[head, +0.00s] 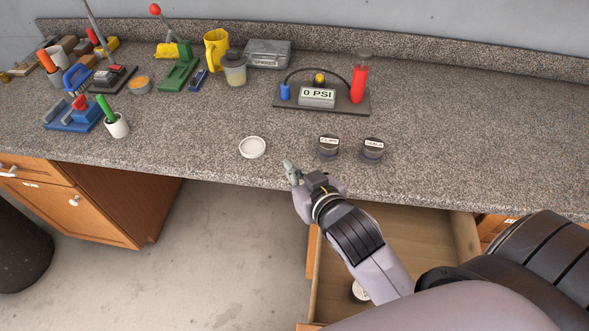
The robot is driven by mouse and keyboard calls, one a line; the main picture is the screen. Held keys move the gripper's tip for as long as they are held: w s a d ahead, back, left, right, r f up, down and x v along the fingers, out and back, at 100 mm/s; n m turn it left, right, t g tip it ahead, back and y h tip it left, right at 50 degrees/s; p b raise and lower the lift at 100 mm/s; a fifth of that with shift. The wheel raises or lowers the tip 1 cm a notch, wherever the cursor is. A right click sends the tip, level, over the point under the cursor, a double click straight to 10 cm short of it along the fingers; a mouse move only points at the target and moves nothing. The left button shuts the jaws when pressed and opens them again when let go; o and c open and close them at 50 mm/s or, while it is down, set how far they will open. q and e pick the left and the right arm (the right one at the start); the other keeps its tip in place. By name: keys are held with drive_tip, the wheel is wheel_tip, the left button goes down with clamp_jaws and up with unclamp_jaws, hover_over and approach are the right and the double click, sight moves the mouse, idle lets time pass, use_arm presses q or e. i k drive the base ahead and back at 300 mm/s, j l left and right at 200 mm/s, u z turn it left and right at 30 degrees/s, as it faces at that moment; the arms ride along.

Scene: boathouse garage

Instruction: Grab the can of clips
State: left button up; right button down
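The can of clips (328,148) is a small dark round can with a white label on top that seems to read "CLIPS". It stands near the counter's front edge. A similar dark can (373,151) with a white label stands just right of it. My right gripper (291,172) is at the counter's front edge, to the left of and nearer than the can of clips, apart from it. Its fingers are seen from behind, so their opening is unclear. Nothing shows held in it. My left gripper is not in view.
A round white dish or lid (252,147) lies left of the cans. A pump-like board (318,97) reading "0 PSI" stands behind them. Tools and cups crowd the back left. An open drawer (335,265) lies below my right arm. The counter's right side is clear.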

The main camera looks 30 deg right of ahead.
sight(329, 144)
drive_tip(key=k+j, duration=0.85)
